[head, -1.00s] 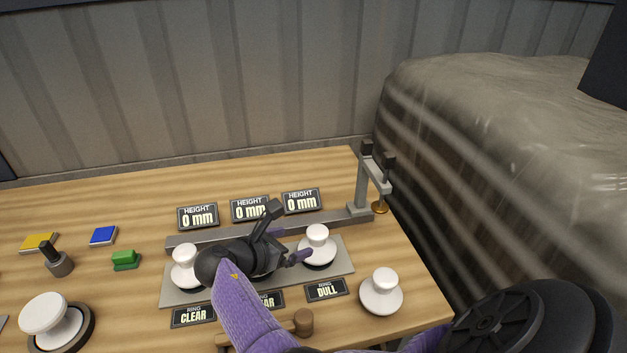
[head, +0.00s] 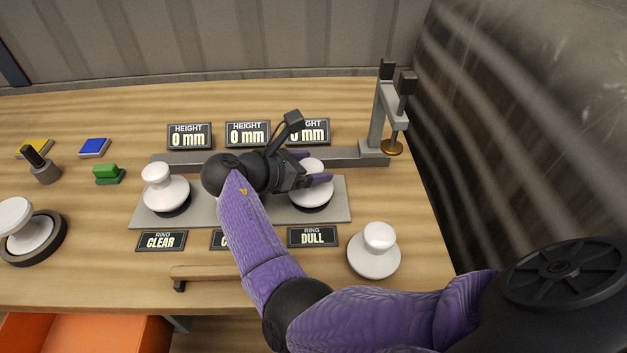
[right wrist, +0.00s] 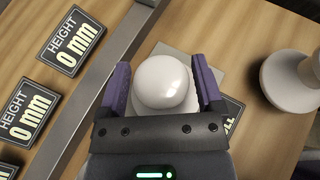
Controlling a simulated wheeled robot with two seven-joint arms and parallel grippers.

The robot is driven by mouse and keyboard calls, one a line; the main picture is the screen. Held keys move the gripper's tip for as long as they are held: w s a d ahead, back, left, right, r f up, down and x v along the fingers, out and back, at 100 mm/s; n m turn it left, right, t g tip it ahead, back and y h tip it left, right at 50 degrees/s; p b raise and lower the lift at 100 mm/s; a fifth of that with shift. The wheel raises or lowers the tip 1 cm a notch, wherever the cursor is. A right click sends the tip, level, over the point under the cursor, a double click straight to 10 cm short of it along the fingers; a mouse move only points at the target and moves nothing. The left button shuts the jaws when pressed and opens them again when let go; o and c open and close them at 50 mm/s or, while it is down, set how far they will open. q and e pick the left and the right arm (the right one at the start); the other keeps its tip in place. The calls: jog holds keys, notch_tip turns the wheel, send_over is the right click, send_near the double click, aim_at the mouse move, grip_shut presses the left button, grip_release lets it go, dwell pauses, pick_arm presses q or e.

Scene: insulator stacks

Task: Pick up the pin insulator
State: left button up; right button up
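A white pin insulator (head: 312,193) stands upright on the right part of the grey plate (head: 240,213), behind the label reading RING DULL. My right gripper (head: 310,167) is at its rounded top, with one purple finger on each side. In the right wrist view, the white top (right wrist: 163,82) sits between the two fingers (right wrist: 163,85). The fingers are spread wide, and narrow gaps seem to remain; contact is not clear. Another white insulator (head: 165,190) stands at the plate's left end. My right arm hides the plate's middle. My left gripper is not in view.
A loose white insulator (head: 374,252) stands right of the plate, also in the right wrist view (right wrist: 292,82). A grey gauge post (head: 382,120) rises at the back right. Height displays (head: 189,136) line the back. Another insulator (head: 28,230) sits on a dark round base at far left.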

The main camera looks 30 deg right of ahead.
grip_shut()
dwell(0.3)
